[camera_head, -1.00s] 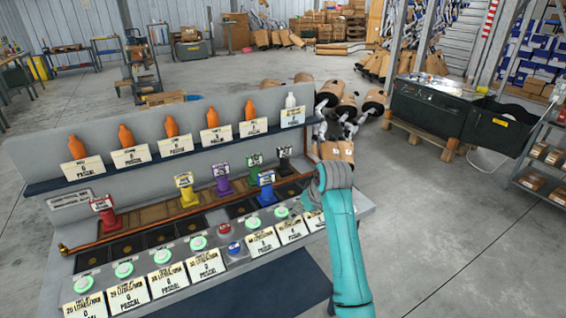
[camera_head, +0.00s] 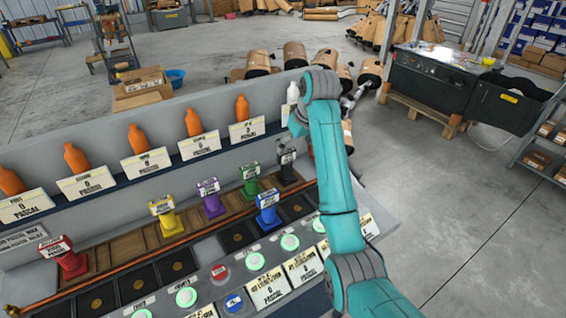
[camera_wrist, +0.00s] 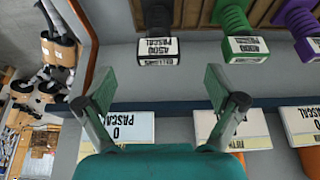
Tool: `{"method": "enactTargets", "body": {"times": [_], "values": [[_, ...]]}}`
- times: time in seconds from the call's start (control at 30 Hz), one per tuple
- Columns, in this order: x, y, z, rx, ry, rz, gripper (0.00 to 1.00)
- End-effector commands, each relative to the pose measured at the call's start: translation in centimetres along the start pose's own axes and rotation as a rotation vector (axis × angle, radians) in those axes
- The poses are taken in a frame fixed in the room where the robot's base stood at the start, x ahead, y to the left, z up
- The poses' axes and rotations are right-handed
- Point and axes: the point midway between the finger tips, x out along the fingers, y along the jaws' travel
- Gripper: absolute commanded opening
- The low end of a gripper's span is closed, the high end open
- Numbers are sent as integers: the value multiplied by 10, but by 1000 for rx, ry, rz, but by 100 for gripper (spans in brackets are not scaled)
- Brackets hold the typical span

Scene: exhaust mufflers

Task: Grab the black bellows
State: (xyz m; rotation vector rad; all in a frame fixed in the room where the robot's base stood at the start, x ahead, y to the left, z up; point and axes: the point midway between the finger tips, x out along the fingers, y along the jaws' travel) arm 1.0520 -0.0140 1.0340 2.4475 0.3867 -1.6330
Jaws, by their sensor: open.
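The black bellows (camera_head: 287,172) stands upright at the right end of the back row of coloured bellows, with a white label at its top. In the wrist view, the black bellows (camera_wrist: 157,14) is at the top edge, partly cut off, its label facing the camera. My gripper (camera_wrist: 158,85) is open and empty, its two fingers apart below the bellows in that picture. In the head view, my gripper (camera_head: 298,122) is above and just behind the black bellows, mostly hidden by my arm.
A green bellows (camera_head: 250,180) stands left of the black one, with purple, yellow and red ones further left. A blue bellows (camera_head: 267,212) is in front. A shelf behind holds orange bottles (camera_head: 193,122) and a white bottle (camera_head: 293,92). A copper pipe (camera_head: 195,232) crosses the panel.

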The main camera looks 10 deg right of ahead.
Motion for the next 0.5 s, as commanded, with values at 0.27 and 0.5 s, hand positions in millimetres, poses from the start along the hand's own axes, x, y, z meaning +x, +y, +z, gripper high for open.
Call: {"method": "enactTargets", "body": {"times": [0.27,0.5], "values": [[37,-1,0,-1,-5,-3,94],[55,0,-1,0,-2,-1,94]]}}
